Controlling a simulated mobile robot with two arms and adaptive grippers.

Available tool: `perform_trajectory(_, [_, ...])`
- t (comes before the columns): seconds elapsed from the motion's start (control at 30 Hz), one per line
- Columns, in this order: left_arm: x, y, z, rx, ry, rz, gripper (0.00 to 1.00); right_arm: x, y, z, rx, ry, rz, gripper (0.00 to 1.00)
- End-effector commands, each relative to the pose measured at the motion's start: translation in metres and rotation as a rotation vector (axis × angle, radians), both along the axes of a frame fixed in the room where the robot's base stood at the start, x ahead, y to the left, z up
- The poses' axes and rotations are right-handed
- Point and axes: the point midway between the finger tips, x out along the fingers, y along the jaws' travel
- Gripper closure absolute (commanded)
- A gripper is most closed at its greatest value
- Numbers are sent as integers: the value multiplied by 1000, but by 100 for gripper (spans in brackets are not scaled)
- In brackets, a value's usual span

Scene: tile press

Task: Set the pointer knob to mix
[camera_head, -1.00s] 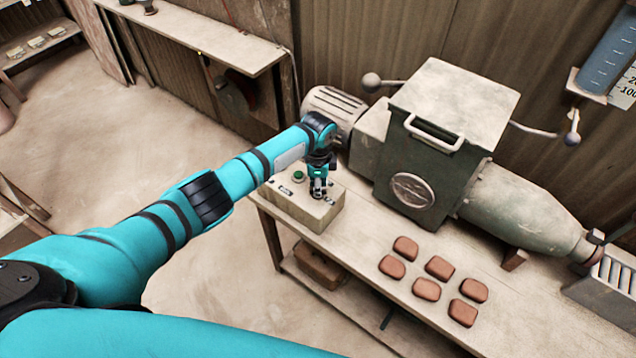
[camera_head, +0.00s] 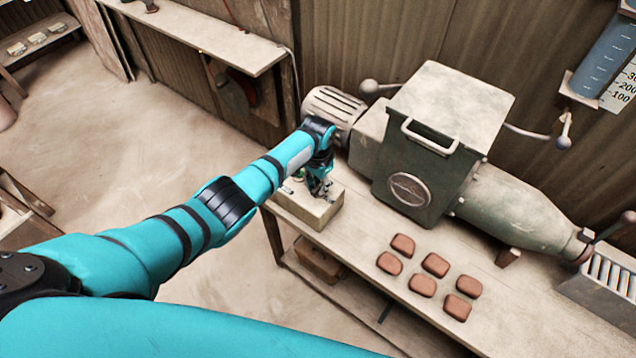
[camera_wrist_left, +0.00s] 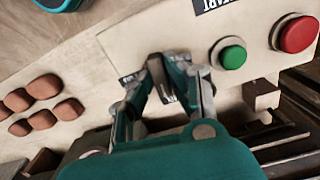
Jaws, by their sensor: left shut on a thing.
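The pointer knob (camera_wrist_left: 158,72) is a small dark piece on the pale face of the control box (camera_wrist_left: 100,45), seen in the left wrist view between my fingers. My left gripper (camera_wrist_left: 163,82) is shut on it, and the fingers hide much of it. In the head view my left gripper (camera_head: 319,190) reaches down onto the control box (camera_head: 305,212) at the bench's left end. My right gripper is not in view.
A green button (camera_wrist_left: 232,56) and a red button (camera_wrist_left: 297,34) sit close to the gripper on the box. The green-grey press machine (camera_head: 420,150) stands behind. Several reddish tiles (camera_head: 436,265) lie on the bench (camera_head: 375,240) to the right.

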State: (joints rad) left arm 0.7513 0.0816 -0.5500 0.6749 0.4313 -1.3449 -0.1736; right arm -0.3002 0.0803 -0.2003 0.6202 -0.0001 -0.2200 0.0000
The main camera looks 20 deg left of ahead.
Motion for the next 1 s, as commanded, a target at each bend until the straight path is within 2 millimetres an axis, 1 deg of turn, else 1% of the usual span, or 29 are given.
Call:
perform_trajectory(0.1, [0,0,1,0,-1,50,100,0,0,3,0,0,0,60])
perform_trajectory(0.33, [1,0,1,-1,-2,104,100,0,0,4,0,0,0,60])
perform_trajectory(0.8, [1,0,1,-1,-3,115,100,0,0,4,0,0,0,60])
perform_trajectory(0.83, [1,0,1,-1,-3,115,80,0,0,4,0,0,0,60])
perform_trajectory(0.97, [1,0,1,-1,-2,114,63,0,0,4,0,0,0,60])
perform_trajectory(1.0, [1,0,1,-1,-2,114,62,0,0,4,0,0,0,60])
